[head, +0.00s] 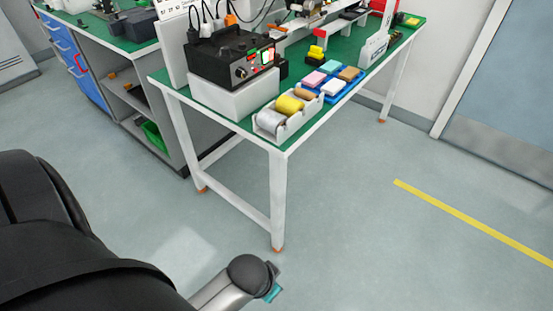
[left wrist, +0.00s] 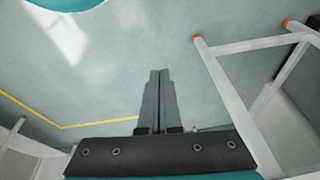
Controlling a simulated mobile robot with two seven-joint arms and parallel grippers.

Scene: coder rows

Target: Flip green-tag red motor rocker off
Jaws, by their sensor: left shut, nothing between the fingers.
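A black control box (head: 233,55) sits on a white block (head: 233,97) near the left end of the green-topped table. Its front panel carries small red and green rockers (head: 267,56) and a round knob. The rockers are too small to tell which has a green tag or which way each is tipped. My left gripper (left wrist: 158,73) shows in the left wrist view with its fingers together, empty, above bare floor. It is well away from the box, which that view does not show. My right gripper is not in view.
A white tray of rolls (head: 269,121) and a blue tray with coloured blocks (head: 333,97) stand right of the box. The white table leg (head: 278,200) rises in front. A second bench (head: 160,100) stands at left. The floor around the yellow line (head: 470,222) is clear.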

